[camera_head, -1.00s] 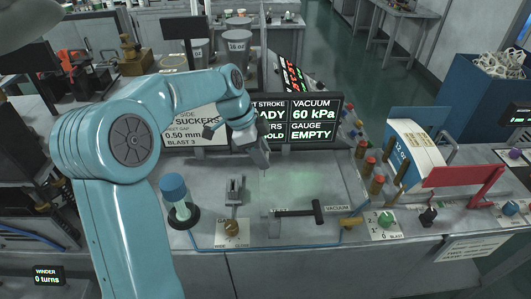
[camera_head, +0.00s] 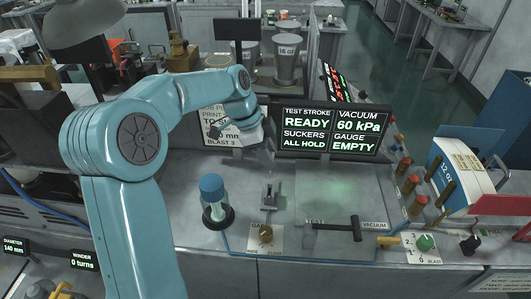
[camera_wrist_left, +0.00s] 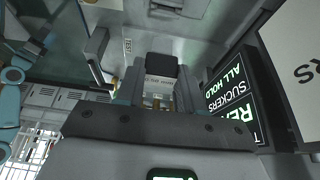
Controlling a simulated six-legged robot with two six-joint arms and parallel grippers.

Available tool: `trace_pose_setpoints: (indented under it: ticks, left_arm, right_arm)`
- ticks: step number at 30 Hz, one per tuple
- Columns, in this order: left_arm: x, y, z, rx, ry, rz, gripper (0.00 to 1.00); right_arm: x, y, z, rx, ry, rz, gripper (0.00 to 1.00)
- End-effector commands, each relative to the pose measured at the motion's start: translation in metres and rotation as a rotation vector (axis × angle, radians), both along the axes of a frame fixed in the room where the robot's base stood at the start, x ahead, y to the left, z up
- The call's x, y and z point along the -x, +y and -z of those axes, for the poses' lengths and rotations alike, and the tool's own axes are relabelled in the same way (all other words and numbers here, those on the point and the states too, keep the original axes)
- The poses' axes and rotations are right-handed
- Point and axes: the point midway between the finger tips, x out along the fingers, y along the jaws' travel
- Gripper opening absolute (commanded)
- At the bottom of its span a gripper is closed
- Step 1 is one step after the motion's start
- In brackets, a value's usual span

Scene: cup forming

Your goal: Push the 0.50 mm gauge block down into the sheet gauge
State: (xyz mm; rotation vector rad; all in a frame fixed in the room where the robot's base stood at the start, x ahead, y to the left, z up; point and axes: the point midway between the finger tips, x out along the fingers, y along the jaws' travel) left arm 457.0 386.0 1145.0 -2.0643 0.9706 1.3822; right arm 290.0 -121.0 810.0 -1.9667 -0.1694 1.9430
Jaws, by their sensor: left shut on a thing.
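My left gripper (camera_head: 264,152) is in front of the display board, above and behind a small grey forked fixture (camera_head: 270,195), which looks like the sheet gauge. The fixture stands on the bench behind a brass knob (camera_head: 265,234). In the left wrist view, my left gripper (camera_wrist_left: 159,92) is shut on a small block (camera_wrist_left: 160,72) with a dark top and a pale label, apparently the gauge block. Its printed value is too small to read. In the head view the block is hard to make out. My right gripper is not in view.
The display (camera_head: 331,132) reads READY, 60 kPa, ALL HOLD and gauge EMPTY. A blue-capped cylinder (camera_head: 212,200) stands left of the fixture. A black T-handle (camera_head: 355,228) lies to the right, near a yellow handle (camera_head: 389,241). Several orange-topped posts (camera_head: 410,184) stand farther right.

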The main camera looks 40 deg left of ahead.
Motion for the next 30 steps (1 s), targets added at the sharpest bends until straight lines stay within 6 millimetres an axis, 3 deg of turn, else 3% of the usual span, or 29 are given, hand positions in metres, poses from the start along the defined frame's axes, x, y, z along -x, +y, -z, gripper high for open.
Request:
trace_pose_setpoints:
  ticks: [8, 21, 30]
  left_arm:
    - [0.000, -0.001, 0.010, -0.003, -0.002, -0.001, 0.08]
    - [0.000, 0.001, 0.054, -0.003, -0.002, -0.004, 0.08]
    - [0.000, 0.001, 0.058, -0.003, -0.002, -0.004, 0.08]
  right_arm:
    - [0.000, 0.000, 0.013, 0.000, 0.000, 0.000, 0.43]
    - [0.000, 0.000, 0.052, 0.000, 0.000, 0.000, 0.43]
    - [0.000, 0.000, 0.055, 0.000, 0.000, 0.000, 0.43]
